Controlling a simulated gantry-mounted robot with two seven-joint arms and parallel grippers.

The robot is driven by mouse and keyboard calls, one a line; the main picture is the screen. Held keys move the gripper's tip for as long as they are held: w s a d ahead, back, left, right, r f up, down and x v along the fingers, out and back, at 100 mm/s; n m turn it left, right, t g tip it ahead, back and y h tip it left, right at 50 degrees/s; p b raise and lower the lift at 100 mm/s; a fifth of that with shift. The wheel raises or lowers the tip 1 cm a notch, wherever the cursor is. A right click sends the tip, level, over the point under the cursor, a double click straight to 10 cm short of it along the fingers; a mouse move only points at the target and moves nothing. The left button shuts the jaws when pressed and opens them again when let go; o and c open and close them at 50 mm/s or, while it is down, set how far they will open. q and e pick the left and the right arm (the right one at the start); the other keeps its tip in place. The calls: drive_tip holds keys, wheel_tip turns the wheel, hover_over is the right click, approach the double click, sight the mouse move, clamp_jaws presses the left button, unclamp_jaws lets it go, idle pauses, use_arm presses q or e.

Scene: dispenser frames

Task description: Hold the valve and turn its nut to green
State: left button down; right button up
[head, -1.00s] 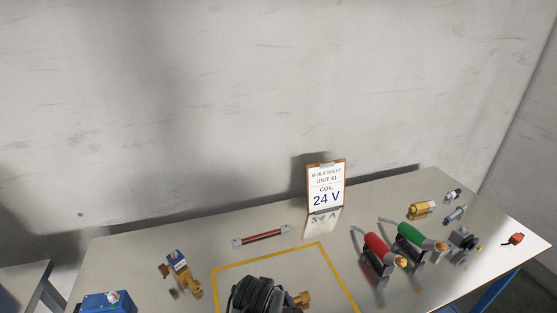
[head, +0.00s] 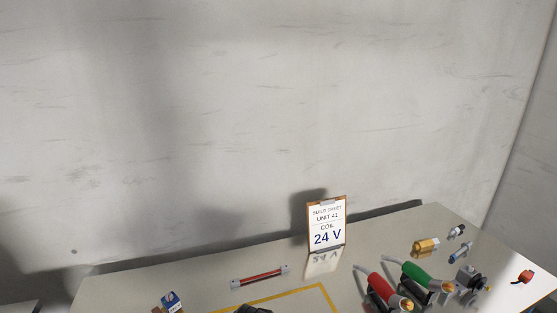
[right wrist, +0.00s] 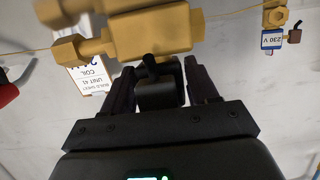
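A brass valve (right wrist: 150,32) fills the top of the right wrist view, with a hexagonal brass nut (right wrist: 72,48) at its left end. My right gripper (right wrist: 160,75) has its two dark fingers apart, on either side of a black part (right wrist: 158,92) below the brass body. I cannot tell whether the fingers press on that part. In the head view only a dark top edge (head: 250,309) shows at the bottom, by the yellow outline. No green mark on the nut can be made out. My left gripper is in neither view.
A build sheet (head: 326,226) reading 24 V stands at the back. A blue-labelled valve part (head: 170,300) stands left; a red-striped bar (head: 259,277) lies centre-back.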

drive_tip(key=o, duration=0.4)
drive_tip(key=shift+s, duration=0.1)
drive_tip(key=v, duration=1.2)
